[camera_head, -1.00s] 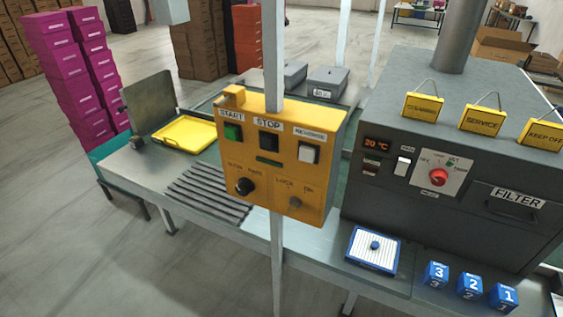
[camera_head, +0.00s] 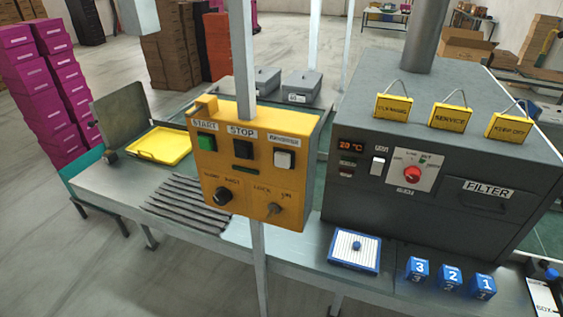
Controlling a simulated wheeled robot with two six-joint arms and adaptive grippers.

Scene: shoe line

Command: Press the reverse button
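The reverse button (camera_head: 284,159) is a white square button under a "REVERSE" label, at the upper right of the yellow control box (camera_head: 243,190). The box is mounted on a grey post in the middle of the head view. To its left on the box are the black stop button (camera_head: 241,149) and the green start button (camera_head: 206,142). A black knob and a lock switch sit lower on the box. Neither of my grippers shows in the head view, and nothing covers the reverse button.
The metal bench (camera_head: 120,193) runs behind the post, with a yellow tray (camera_head: 160,146) at left. A dark machine (camera_head: 440,140) stands at right, with a blue-framed pad (camera_head: 354,251) and blue numbered blocks (camera_head: 450,276) before it. Floor at front left is clear.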

